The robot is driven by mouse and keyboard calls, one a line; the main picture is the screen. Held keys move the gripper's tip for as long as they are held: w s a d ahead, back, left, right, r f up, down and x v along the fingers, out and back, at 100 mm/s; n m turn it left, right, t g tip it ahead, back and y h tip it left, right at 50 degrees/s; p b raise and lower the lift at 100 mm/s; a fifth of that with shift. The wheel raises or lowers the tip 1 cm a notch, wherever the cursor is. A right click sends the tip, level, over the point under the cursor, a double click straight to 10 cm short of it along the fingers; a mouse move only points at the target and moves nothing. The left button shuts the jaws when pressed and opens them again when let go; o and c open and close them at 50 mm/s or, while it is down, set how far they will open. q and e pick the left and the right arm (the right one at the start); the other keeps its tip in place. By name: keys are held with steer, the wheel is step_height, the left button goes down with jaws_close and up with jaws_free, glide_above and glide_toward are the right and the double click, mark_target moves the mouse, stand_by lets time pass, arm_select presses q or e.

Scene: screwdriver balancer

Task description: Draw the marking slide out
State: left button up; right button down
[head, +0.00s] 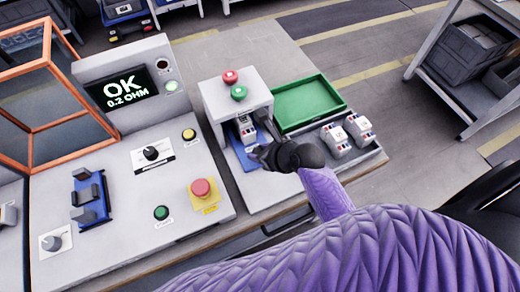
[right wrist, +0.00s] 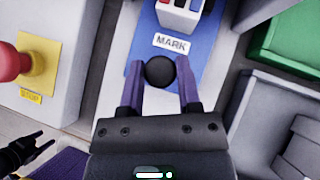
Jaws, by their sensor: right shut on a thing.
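The marking slide is a blue plate (head: 238,158) at the foot of the white marking press (head: 212,98), its front part showing outside the housing. In the right wrist view the slide (right wrist: 140,82) carries a MARK label, a black knob (right wrist: 159,71) and a white-and-grey device (right wrist: 180,14) at the top edge. My right gripper (head: 258,152) is at the slide's front, its fingers (right wrist: 160,66) shut on the black knob from both sides. My left gripper (right wrist: 38,143) shows at the lower left of the right wrist view, fingers apart and empty.
A green tray (head: 308,103) and two white devices (head: 336,140) stand right of the press. To the left is a test panel with an OK 0.2 OHM screen (head: 123,88), a blue fixture (head: 91,198) and a red stop button (head: 201,188). The bench's front edge is close.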

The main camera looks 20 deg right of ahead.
stand_by(0.3)
steer(key=s+p, duration=0.2)
steer(key=s, duration=0.1)
steer(key=s+p, duration=0.1)
steer(key=shift+s+r+p, duration=0.3)
steer(key=shift+s+p, duration=0.1)
steer(key=s, duration=0.1)
steer(key=s+p, duration=0.1)
steer(key=s, duration=0.2)
steer(key=shift+s+d+f+p, duration=0.15)
steer(key=shift+s+f+p, duration=0.1)
steer(key=shift+s+p, duration=0.05)
steer(key=shift+s+f, duration=0.15)
steer(key=shift+s, duration=0.05)
